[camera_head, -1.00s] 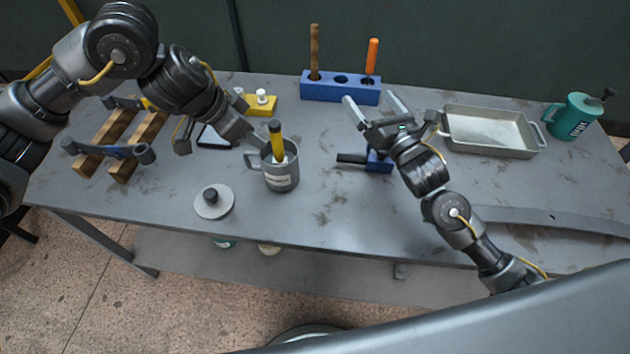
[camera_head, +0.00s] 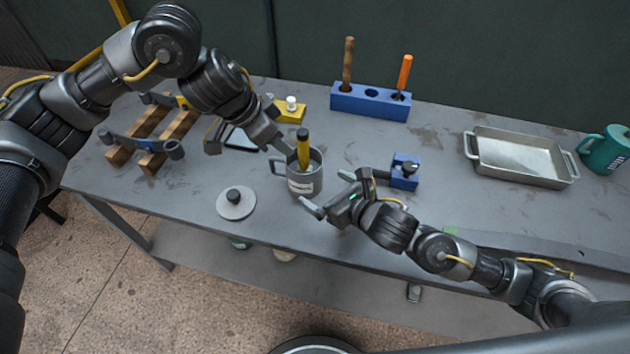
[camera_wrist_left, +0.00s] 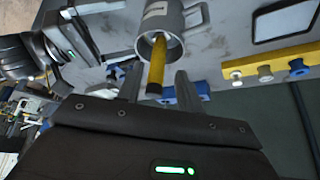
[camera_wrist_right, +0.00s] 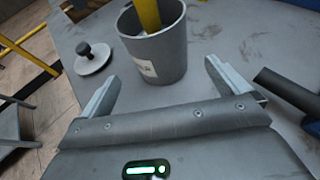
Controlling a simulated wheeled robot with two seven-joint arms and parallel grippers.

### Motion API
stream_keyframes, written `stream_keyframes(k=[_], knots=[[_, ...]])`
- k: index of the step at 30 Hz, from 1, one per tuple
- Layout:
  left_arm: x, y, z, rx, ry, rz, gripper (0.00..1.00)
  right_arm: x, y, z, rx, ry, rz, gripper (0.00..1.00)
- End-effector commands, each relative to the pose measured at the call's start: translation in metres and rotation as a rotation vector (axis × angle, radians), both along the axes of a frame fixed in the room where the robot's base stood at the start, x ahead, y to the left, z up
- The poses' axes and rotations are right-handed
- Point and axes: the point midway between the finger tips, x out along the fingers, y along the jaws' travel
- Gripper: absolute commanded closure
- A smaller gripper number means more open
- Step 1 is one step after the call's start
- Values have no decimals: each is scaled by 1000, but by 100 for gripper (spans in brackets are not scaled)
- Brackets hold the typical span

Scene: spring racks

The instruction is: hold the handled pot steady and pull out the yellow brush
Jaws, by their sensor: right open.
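The grey handled pot (camera_head: 304,184) stands upright on the table with its handle to the left. It also shows in the right wrist view (camera_wrist_right: 160,55). The yellow brush (camera_head: 303,152) stands in it, its dark-tipped handle sticking up; its lower end is hidden inside. My left gripper (camera_head: 243,143) is open above and left of the pot. In the left wrist view the brush handle (camera_wrist_left: 157,68) points up between its spread fingers, with gaps either side. My right gripper (camera_head: 330,191) is open and empty, its fingers pointing at the pot's right side, apart from it.
A round grey lid (camera_head: 236,204) lies left of the pot. A blue clamp-like block (camera_head: 404,172) is right of it, close to my right gripper. A blue tool rack (camera_head: 370,101) stands behind. A metal tray (camera_head: 520,158) and green pot (camera_head: 604,152) are at the right.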

Motion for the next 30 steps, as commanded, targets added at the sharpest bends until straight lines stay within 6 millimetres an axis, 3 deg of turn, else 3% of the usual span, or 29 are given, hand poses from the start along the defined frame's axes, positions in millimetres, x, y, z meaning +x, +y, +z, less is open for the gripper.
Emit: stream_keyframes(k=[13, 27, 30], knots=[[0, 0, 0, 0, 0, -1, 64, 55, 40, -27, 1, -2, 0, 0], [0, 0, 0, 0, 0, 0, 64, 64, 47, -32, 1, -1, 1, 0], [0, 0, 0, 0, 0, 0, 64, 64, 47, -32, 1, -1, 1, 12]])
